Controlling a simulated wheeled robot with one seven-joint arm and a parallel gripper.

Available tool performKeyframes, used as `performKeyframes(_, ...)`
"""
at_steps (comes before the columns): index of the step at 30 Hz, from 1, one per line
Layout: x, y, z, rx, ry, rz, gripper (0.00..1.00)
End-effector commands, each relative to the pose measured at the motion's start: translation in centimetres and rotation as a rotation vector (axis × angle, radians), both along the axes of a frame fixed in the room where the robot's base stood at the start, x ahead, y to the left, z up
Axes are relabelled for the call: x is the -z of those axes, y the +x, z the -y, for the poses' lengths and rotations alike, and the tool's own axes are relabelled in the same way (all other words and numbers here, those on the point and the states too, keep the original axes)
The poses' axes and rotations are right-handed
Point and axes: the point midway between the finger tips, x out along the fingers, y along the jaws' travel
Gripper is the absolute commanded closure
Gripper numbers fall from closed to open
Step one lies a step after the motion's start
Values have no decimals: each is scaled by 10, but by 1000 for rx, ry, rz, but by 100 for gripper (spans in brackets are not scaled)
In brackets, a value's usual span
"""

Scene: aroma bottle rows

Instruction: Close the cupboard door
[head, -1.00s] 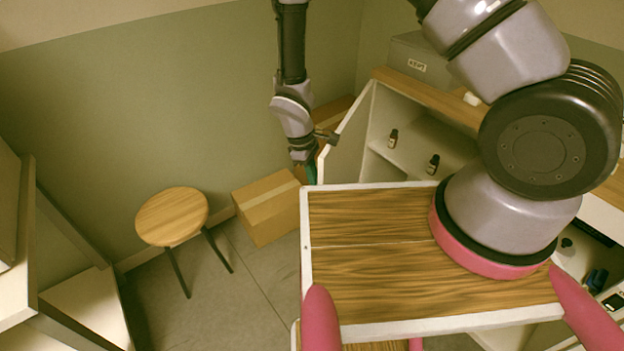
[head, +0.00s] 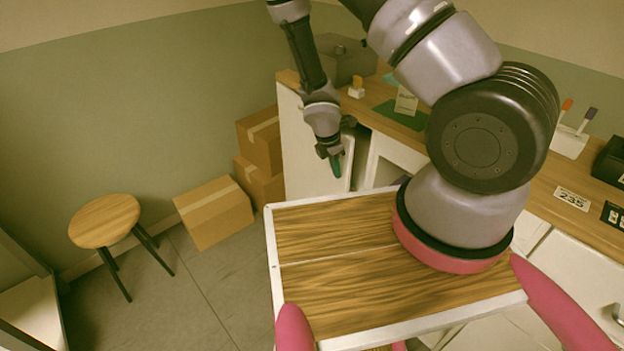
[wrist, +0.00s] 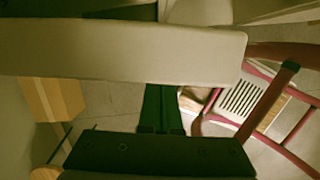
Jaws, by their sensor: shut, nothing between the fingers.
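The cupboard (head: 297,150) is white with a wooden top. Its pale door (head: 349,163) shows as a narrow panel behind my gripper and appears to stand open; how far is hard to tell. My gripper (head: 337,166), with green fingertips, is shut and empty and points down close to the door. In the wrist view a wide pale panel, seemingly the door (wrist: 120,52), crosses the upper picture, and my gripper's dark green fingers (wrist: 160,112) show just below it. Whether they touch it is unclear. My own arm and wooden-topped body hide part of the cupboard front.
Cardboard boxes (head: 214,212) stand on the floor left of the cupboard, with a round wooden stool (head: 104,221) farther left. A grey box (head: 340,60) and small items stand on the counter. Grey floor is clear between stool and my body.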

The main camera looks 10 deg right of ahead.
Motion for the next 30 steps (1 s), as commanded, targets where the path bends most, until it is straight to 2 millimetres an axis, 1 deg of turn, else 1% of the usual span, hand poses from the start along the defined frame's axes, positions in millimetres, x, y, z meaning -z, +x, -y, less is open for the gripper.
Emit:
performKeyframes(1, 0, 3, 11, -18, -2, -1, 100)
performKeyframes(3, 0, 7, 23, -45, -1, -1, 100)
performKeyframes(6, 0, 11, 34, -74, 0, -1, 100)
performKeyframes(9, 0, 14, 41, -92, -1, 0, 100)
performKeyframes(15, 0, 16, 46, -104, 0, 1, 100)
performKeyframes(25, 0, 16, 45, -104, 0, 1, 100)
performKeyframes(30, 0, 17, 37, -103, 1, 1, 100)
